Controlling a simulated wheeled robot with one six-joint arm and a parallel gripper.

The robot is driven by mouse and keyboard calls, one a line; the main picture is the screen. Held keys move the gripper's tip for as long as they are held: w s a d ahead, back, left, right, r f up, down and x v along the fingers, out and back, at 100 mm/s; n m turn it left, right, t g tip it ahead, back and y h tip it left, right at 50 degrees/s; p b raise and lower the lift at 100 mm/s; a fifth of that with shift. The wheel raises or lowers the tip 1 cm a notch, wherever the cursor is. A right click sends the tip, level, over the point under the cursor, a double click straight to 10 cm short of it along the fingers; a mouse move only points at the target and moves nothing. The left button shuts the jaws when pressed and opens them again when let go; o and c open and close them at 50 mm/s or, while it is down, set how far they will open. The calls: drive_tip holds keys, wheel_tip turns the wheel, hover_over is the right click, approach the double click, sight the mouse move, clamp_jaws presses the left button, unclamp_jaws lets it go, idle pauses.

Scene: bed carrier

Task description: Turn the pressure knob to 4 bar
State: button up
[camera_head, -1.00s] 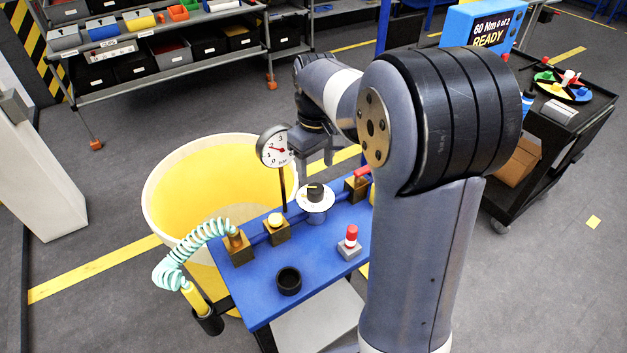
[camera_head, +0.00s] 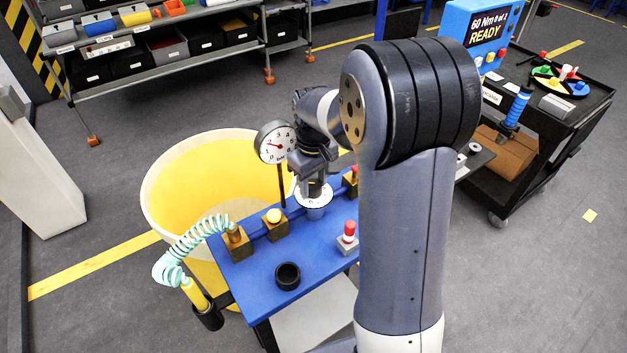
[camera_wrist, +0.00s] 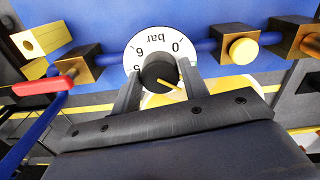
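The pressure knob (camera_wrist: 159,72) is black with a pale pointer line, on a white dial (camera_wrist: 142,46) marked in bar. In the wrist view 0, 6 and a partly covered 5 show; the other numbers are hidden. The pointer line points to the lower right there. My gripper (camera_wrist: 160,75) is open, one finger on each side of the knob; I cannot tell whether either finger touches it. The round gauge (camera_head: 276,143) has a red needle pointing left.
A red lever (camera_wrist: 45,87) is left in the wrist view. A yellow bin (camera_head: 200,180) stands behind the bench.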

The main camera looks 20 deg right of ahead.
sight(314, 184)
drive_tip(key=c, duration=0.6)
drive_tip(key=shift+m, duration=0.7)
drive_tip(key=o, duration=1)
drive_tip(key=shift+r, duration=0.1)
wheel_tip(314, 184, up, 11)
drive_tip(key=shift+f+b, duration=0.15)
drive_tip(key=shift+b, duration=0.3)
drive_tip(key=shift+f, duration=0.1)
